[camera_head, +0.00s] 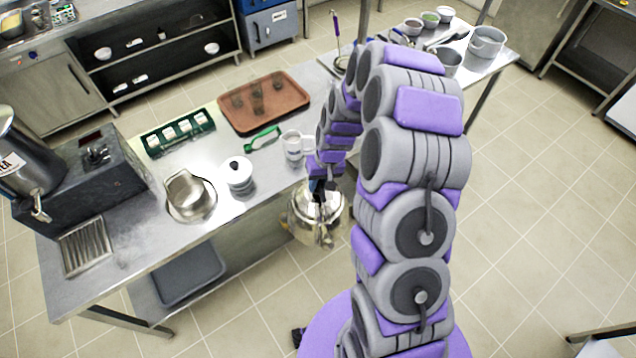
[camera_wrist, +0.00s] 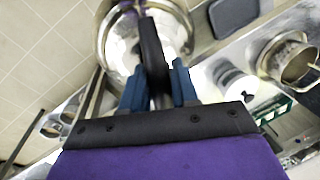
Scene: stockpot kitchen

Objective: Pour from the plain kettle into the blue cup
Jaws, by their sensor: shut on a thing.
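A shiny metal kettle (camera_head: 325,222) hangs from my gripper (camera_head: 318,187), just off the front edge of the steel table. It looks roughly upright. In the wrist view, the blue fingers of my gripper (camera_wrist: 158,88) are shut on the black handle of the kettle (camera_wrist: 118,45), with its round body beyond. A pale mug (camera_head: 293,150) stands on the table close behind and left of my gripper. I cannot make out a clearly blue cup; part of the area behind my arm is hidden.
A large urn (camera_head: 25,150) is at left. Floor is clear in front.

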